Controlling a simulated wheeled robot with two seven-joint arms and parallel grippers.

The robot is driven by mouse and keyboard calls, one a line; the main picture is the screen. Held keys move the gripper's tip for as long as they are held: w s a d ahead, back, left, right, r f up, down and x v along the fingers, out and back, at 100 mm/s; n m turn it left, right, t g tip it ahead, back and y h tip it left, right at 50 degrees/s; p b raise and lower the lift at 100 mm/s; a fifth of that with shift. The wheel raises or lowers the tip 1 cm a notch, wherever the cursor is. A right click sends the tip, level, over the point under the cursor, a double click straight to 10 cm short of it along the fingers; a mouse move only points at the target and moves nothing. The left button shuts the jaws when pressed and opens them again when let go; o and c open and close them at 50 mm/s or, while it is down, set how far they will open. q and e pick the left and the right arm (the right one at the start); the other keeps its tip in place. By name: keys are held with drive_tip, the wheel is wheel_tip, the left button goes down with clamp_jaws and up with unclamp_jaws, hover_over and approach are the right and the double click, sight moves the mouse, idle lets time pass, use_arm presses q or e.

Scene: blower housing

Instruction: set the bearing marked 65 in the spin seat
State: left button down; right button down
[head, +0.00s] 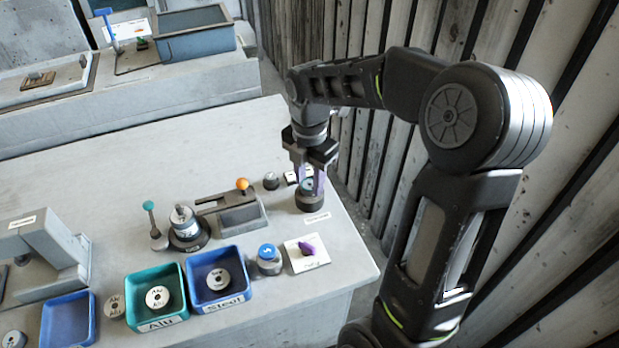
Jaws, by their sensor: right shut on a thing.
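My right gripper (312,183) reaches down at the right end of the table. It is shut on a small ring-shaped bearing (307,184), mostly hidden between the fingers. I cannot read a mark on it. Right below is a dark round seat (310,202) with a small label in front, too small to read. The bearing is at the top of this seat; I cannot tell whether it touches. My left gripper is not in view.
A teal bin (183,280) marked Alu and a blue bin (244,262) marked Steel hold round parts. A blue-topped cylinder (268,258) and a white card with a purple piece (307,252) stand nearby. An orange-knobbed lever fixture (235,207) is left of the seat. The back table stretch is clear.

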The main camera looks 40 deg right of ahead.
idle(0.3)
drive_tip(key=shift+f+b, duration=0.3)
drive_tip(key=shift+f, duration=0.3)
idle(0.4)
drive_tip(key=shift+c, duration=2.3)
unclamp_jaws()
wheel_tip(320, 180, up, 8)
drive_tip(key=p, duration=0.6)
drive_tip(key=shift+f, duration=0.15)
drive_tip(key=shift+f, duration=0.1)
